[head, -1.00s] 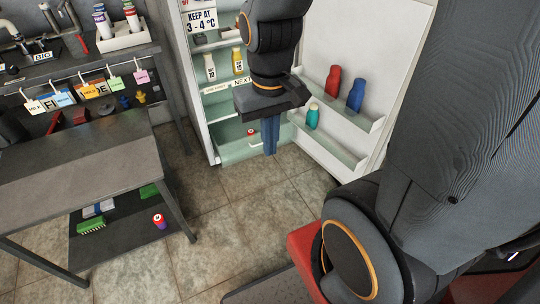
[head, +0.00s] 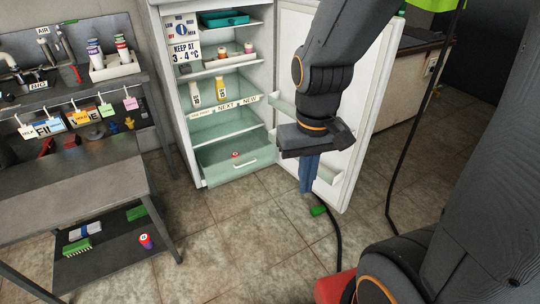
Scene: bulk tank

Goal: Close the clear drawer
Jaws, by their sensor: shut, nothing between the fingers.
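The clear drawer (head: 252,171) is at the bottom of the open fridge. It is pale green and see-through, with a light handle on its front, and looks pulled out past the shelves above. A small red-topped item (head: 235,155) lies in it. My gripper (head: 308,190) points down with its blue fingers together and empty. In the picture it is to the right of the drawer, in front of the open fridge door, and apart from the drawer. My wrist and arm hide part of the door and its racks.
The fridge door (head: 354,150) stands open on the right. A green object (head: 318,211) and a black cable (head: 337,240) lie on the floor by it. A grey workbench (head: 85,172) stands at the left. The tiled floor before the fridge is largely clear.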

